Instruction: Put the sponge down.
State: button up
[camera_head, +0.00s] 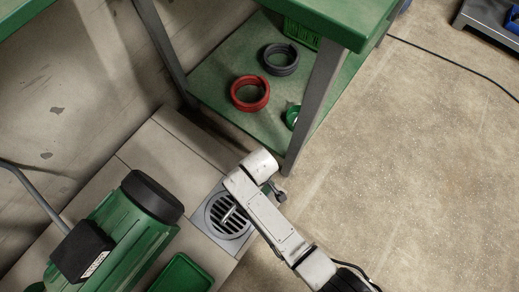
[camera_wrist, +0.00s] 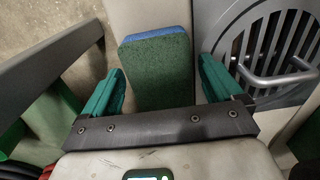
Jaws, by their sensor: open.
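The sponge (camera_wrist: 160,72), green with a blue layer along its far edge, shows in the wrist view on a pale tile surface. It lies between the two teal fingers of my gripper (camera_wrist: 161,65), with a gap on each side. My gripper is open and not clamped on it. I cannot tell whether the sponge rests fully flat, as its near end is hidden behind the gripper's dark crossbar.
A round drain grate (camera_head: 229,214) with a metal handle lies right beside the sponge in the wrist view (camera_wrist: 270,45). A grey bench leg (camera_head: 315,105) stands close to my wrist. Red hose (camera_head: 250,107) and grey hose coils lie on the lower shelf. Open floor extends right.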

jog(key=shift+r, duration=0.1)
notch_tip(320, 180, up, 12)
jog(key=p, duration=0.6)
jog(key=shift+p, duration=0.4)
jog(key=s+d+r+m, duration=0.2)
jog(key=d+r+m, duration=0.1)
jog(key=d, duration=0.5)
jog(key=s+d+r+m, duration=0.2)
jog(key=d+m, duration=0.1)
jog(key=d, duration=0.6)
jog(key=s+d+r+m+t, duration=0.1)
jog(key=s+d+r+m, duration=0.3)
jog(key=s+d+r, duration=0.4)
jog(key=shift+s+d+m, duration=0.4)
jog(key=shift+s+d, duration=0.45)
